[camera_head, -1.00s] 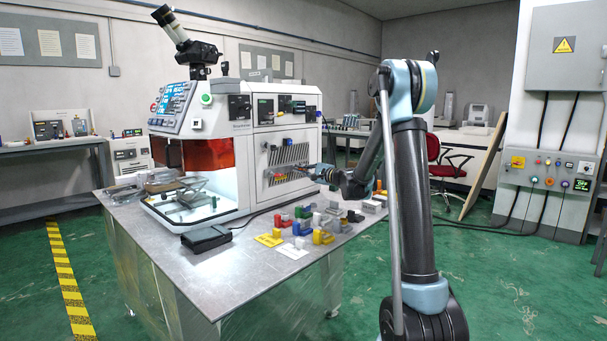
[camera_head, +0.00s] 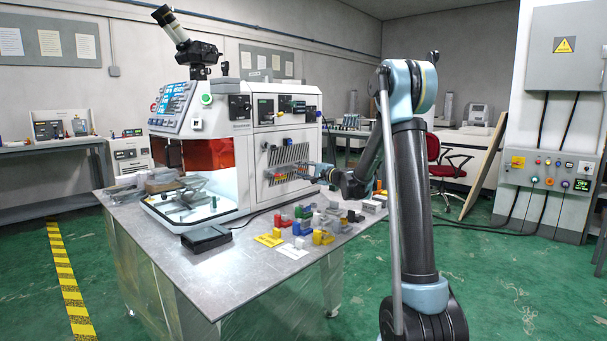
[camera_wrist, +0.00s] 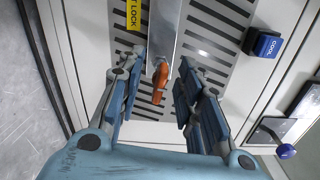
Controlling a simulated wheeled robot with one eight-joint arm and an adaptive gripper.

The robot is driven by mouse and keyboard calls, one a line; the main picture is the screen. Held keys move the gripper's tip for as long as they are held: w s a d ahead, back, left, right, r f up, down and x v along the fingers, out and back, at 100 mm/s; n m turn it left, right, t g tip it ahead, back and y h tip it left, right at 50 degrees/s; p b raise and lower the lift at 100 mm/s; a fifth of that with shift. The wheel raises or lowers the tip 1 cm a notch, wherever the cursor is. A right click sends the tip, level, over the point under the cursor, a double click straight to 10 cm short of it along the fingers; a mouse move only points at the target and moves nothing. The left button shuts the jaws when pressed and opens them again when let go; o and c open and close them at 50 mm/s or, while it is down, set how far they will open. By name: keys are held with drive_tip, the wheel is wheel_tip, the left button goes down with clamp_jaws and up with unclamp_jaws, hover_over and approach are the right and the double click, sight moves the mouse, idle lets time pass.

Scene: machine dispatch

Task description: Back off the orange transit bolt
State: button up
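The orange transit bolt (camera_wrist: 160,83) shows in the wrist view, with a winged or lever-like head at the lower end of a grey metal bar (camera_wrist: 163,30) on the machine's slotted panel. My gripper (camera_wrist: 163,62) is open, with one blue-padded finger on each side of the bolt and a visible gap on both sides. In the head view my gripper (camera_head: 315,169) is at the right side of the white machine (camera_head: 247,150), facing its vent panel. The bolt is too small to make out surely there.
A yellow label ending in "LOCK" (camera_wrist: 133,14) and a blue "COOL" knob (camera_wrist: 262,43) flank the bar. Several coloured blocks lie on the table (camera_head: 230,275) below my arm. A black pedal-like box (camera_head: 206,238) sits near the table's front.

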drive_tip(key=shift+s+d, duration=0.1)
drive_tip(key=shift+v, duration=1.85)
drive_tip(key=s+d+f+n+g+h, duration=0.2)
drive_tip(key=s+d, duration=0.1)
drive_tip(key=s, duration=0.5)
drive_tip(key=s+d+f+n+g+h, duration=0.1)
drive_tip(key=s+d+n, duration=0.1)
drive_tip(key=s, duration=0.7)
drive_tip(key=s+d+f+n+g+h, duration=0.2)
drive_tip(key=s+d+n, duration=0.1)
drive_tip(key=s, duration=0.5)
drive_tip(key=s+d+f+g+h, duration=0.1)
drive_tip(key=s+d+f+h, duration=0.2)
drive_tip(key=s, duration=0.6)
drive_tip(key=s+d+f+n+g+h, duration=0.1)
drive_tip(key=s+d+f+h, duration=0.2)
drive_tip(key=s+d+f, duration=0.4)
drive_tip(key=s+d+f+n+g+h, duration=0.1)
drive_tip(key=s+d+f+h, duration=0.2)
drive_tip(key=s+d+f, duration=0.2)
drive_tip(key=s+d, duration=0.3)
drive_tip(key=s, duration=0.3)
drive_tip(key=shift+s+d+g, duration=0.2)
drive_tip(key=shift+d+g, duration=0.2)
drive_tip(key=shift+f, duration=0.1)
